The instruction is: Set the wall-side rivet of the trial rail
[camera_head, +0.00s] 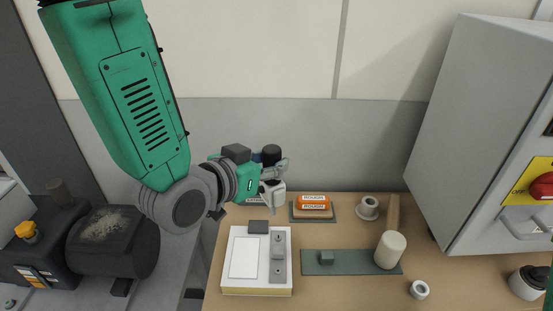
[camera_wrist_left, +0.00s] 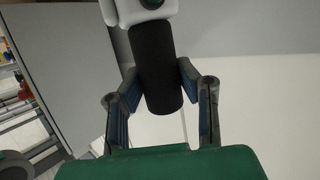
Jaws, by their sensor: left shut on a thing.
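My left gripper (camera_head: 262,178) is shut on a tool with a black cylindrical grip (camera_wrist_left: 157,75) and a white body (camera_wrist_left: 140,12). In the head view the tool's pale body (camera_head: 272,193) hangs above the bench's back edge, behind the white block and apart from it. I cannot make out a rivet at the rail's wall-side end. My right gripper is not in view.
A dark block (camera_head: 258,227) sits at the white block's back edge. A grey cabinet (camera_head: 470,120) bounds the right.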

